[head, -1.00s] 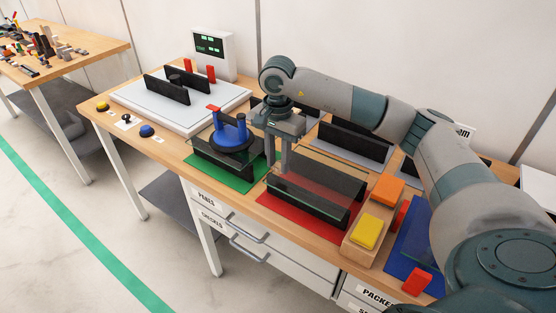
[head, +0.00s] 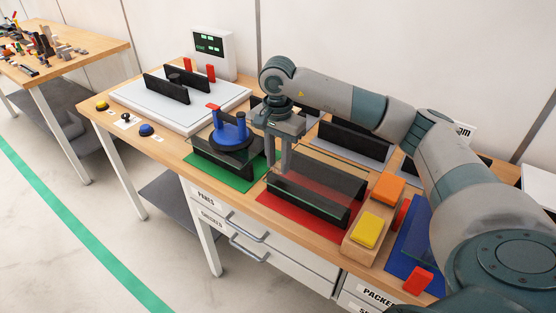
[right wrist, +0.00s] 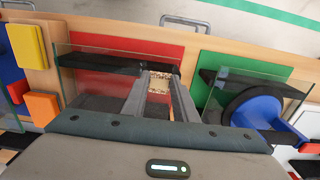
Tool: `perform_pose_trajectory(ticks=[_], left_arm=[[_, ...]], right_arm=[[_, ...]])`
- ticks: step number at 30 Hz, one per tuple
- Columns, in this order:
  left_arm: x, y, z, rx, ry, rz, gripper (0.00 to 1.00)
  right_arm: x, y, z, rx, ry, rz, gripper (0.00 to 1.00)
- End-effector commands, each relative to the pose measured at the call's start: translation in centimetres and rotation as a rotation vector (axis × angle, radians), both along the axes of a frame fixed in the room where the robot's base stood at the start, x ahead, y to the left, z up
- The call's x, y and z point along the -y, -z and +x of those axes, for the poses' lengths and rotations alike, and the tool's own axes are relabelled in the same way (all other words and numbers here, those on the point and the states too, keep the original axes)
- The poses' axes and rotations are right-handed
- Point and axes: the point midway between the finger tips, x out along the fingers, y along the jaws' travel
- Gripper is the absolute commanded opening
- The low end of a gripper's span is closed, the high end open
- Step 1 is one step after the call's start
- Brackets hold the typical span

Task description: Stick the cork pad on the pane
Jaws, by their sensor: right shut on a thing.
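My right gripper (head: 281,160) is over the left end of a clear glass pane (head: 318,177), which lies across black supports (head: 310,201) on a red mat (head: 290,218). In the right wrist view, its fingers (right wrist: 162,92) are shut on a small speckled tan cork pad (right wrist: 160,82). The pad is at the pane's end near the black support; I cannot tell whether it touches the glass. The pad is hidden in the head view. My left gripper is not in view.
Left of the red mat, a blue two-handled suction lifter (head: 230,133) stands over black supports on a green mat (head: 222,176). A wooden block with yellow (head: 366,231) and orange (head: 386,191) pads stands right.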

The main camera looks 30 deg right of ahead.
Motion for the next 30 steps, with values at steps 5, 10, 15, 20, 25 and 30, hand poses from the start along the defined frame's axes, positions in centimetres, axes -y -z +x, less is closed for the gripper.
perform_pose_trajectory(ticks=[5, 10, 15, 20, 25, 30], left_arm=[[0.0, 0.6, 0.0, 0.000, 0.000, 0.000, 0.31], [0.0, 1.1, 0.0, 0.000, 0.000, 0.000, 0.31], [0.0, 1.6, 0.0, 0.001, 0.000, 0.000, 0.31], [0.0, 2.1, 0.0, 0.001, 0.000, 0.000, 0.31], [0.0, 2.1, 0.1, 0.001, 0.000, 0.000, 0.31], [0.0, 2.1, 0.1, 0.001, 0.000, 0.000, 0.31]], right_arm=[[0.0, 0.6, 0.0, 0.000, 0.000, 0.000, 0.09], [0.0, 1.2, 0.0, 0.000, 0.000, 0.000, 0.09], [0.0, 1.7, 0.0, 0.000, 0.000, 0.000, 0.09], [0.0, 2.1, 0.0, 0.000, 0.000, 0.000, 0.09], [0.0, 2.2, 0.0, 0.000, 0.000, 0.000, 0.09], [0.0, 2.2, 0.0, 0.000, 0.000, 0.000, 0.09]])
